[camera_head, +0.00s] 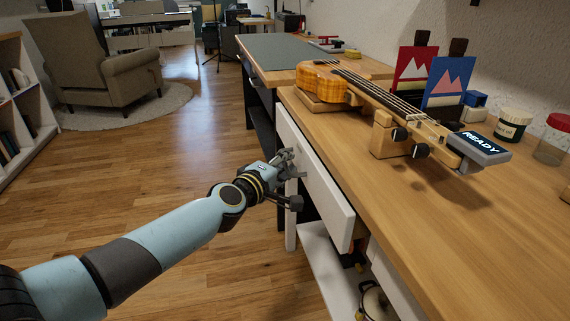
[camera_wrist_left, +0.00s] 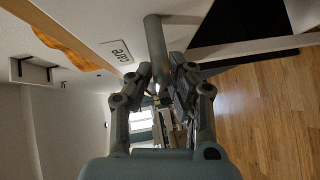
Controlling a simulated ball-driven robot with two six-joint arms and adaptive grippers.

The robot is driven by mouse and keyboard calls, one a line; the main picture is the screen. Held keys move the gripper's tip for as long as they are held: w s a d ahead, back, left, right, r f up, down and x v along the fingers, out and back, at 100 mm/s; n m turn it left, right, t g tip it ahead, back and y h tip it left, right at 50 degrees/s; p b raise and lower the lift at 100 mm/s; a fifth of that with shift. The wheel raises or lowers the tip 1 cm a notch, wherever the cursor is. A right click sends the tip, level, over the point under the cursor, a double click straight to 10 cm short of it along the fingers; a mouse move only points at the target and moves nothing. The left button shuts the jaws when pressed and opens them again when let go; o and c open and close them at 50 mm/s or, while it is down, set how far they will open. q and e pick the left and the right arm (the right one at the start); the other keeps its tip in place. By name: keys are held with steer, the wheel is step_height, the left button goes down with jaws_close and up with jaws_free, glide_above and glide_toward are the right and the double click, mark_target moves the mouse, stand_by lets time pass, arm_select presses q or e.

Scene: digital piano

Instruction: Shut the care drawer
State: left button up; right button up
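The care drawer's white front (camera_head: 322,195) stands out from the workbench, with a dark gap behind its right end. In the left wrist view a "care" label (camera_wrist_left: 117,51) is on the white front, beside a grey bar handle (camera_wrist_left: 154,35). My left gripper (camera_head: 290,167) is at the outer face of the front. In the left wrist view its fingers (camera_wrist_left: 160,75) lie close on both sides of the bar and look shut on it. The head view hides most of the handle behind the gripper. My right gripper is not in view.
On the wooden benchtop (camera_head: 455,225) are a ukulele (camera_head: 335,83) on wooden supports, a "READY" display (camera_head: 479,147), red and blue cards and jars (camera_head: 513,124). A lower shelf (camera_head: 325,262) holds a pot (camera_head: 374,303). Open floor (camera_head: 150,180) lies left of the bench.

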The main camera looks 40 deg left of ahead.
mark_target(300, 161)
arm_select(q)
jaws_close()
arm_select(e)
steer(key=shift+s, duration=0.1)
arm_select(q)
steer(key=shift+w, duration=0.1)
steer(key=w+d, duration=0.2)
steer(key=w, duration=0.1)
steer(key=shift+d+r, duration=0.1)
steer(key=shift+d, duration=0.25)
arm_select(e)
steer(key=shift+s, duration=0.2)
arm_select(q)
steer(key=shift+o, duration=2)
jaws_free()
steer(key=shift+d, duration=0.1)
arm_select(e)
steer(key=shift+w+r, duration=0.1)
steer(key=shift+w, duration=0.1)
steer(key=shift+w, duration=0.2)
